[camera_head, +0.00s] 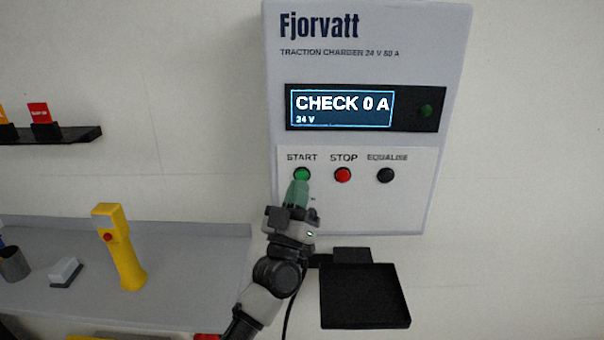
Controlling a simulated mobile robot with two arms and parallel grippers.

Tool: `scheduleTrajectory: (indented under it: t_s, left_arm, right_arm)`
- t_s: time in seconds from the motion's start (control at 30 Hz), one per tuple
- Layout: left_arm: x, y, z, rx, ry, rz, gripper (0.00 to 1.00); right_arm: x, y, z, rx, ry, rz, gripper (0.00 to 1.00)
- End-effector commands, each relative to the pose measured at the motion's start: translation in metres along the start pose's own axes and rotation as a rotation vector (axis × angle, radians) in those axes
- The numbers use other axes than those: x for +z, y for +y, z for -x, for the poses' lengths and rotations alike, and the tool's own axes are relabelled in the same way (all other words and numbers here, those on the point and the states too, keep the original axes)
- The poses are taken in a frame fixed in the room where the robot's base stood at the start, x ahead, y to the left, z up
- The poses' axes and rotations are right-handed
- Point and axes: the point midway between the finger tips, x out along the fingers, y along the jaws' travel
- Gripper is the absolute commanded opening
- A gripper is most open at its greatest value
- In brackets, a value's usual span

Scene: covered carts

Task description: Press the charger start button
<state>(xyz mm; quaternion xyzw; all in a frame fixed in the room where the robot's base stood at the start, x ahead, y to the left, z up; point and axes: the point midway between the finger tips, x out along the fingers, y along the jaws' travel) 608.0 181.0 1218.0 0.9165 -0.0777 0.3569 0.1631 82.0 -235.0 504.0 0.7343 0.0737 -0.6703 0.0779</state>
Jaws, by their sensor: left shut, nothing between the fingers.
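The charger (355,215) is a light grey wall box marked Fjorvatt, with a display (342,108) reading "CHECK 0 A" and "24 V". Its green start button (302,174) sits under the word START, at the left of a row of buttons. My left gripper (300,184) is shut and empty, with its green fingertips pointing up at the lower edge of the start button. They overlap that edge in the picture; I cannot tell whether they touch it. My right gripper is not in view.
The red stop button (343,175) and black equalise button (386,176) are to the right. A black tray (365,297) is below the charger. A grey shelf (190,255) at left bears a yellow handheld device (121,250) and a white block (65,270).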

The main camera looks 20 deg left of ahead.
Motion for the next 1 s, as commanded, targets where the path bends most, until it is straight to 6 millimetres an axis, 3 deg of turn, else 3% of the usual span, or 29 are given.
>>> scheduleTrajectory:
  t_s: [0.1, 0.4, 1.0]
  left_arm:
    - [-0.009, 0.007, 0.007, -0.001, -0.001, 0.002, 0.0]
    - [-0.018, 0.018, 0.023, -0.001, 0.0, 0.001, 0.0]
    - [-0.018, 0.018, 0.024, -0.001, -0.001, 0.0, 0.0]
  right_arm:
    - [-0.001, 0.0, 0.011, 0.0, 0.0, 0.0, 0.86]
    - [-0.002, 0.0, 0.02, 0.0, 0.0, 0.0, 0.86]
    - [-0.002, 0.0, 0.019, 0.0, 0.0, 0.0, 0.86]
